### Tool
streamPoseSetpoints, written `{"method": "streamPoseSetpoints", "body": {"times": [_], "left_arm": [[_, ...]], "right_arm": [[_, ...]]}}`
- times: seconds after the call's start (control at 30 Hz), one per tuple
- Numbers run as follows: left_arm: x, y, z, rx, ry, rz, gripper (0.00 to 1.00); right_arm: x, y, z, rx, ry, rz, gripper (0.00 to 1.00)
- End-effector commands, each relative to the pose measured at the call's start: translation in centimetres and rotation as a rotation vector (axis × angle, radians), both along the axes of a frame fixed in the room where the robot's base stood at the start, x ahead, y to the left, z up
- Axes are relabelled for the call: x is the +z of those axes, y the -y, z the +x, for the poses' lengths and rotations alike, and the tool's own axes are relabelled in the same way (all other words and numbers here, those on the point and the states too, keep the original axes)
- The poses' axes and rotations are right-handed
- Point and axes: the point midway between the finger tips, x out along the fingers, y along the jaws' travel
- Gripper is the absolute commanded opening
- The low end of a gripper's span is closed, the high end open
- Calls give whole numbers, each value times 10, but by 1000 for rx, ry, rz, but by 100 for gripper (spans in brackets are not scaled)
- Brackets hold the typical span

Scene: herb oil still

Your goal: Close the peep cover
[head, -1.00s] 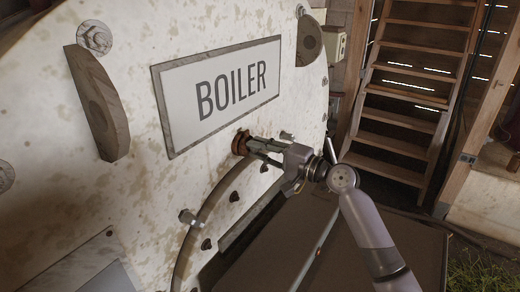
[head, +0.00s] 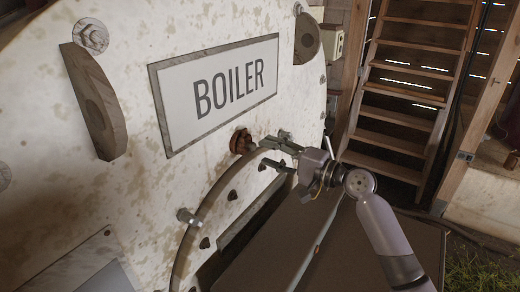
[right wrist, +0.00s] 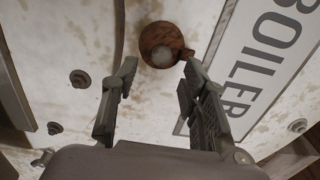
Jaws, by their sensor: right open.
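A small round rust-brown fitting, which looks like the peep cover (head: 241,141), sits on the pale boiler front just below the BOILER sign. In the right wrist view the brown fitting (right wrist: 164,45) shows a pale round middle and a small lug at its right. I cannot tell how far it is open. My right gripper (head: 265,153) is open and empty, just to the right of the fitting and apart from it in the head view. In the right wrist view the spread fingers (right wrist: 160,68) point toward the fitting, one tip close to its lug. My left gripper is not in view.
The BOILER sign (head: 220,92) is just above the fitting. A curved rim with bolts (head: 187,216) runs below it. A wooden block (head: 95,102) sticks out at the left. Wooden stairs (head: 403,100) stand at the back right.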

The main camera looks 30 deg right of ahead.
Motion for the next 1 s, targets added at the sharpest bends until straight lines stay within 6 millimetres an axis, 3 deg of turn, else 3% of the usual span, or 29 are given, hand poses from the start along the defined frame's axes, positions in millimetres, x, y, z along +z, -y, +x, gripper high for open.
{"method": "streamPoseSetpoints", "body": {"times": [0.2, 0.4, 1.0], "left_arm": [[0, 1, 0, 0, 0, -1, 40], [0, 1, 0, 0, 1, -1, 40], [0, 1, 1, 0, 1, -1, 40]], "right_arm": [[-1, 23, -41, 0, -3, -2, 41], [0, 36, -62, 0, -1, 1, 41], [0, 39, -66, 0, 0, 0, 41]]}}
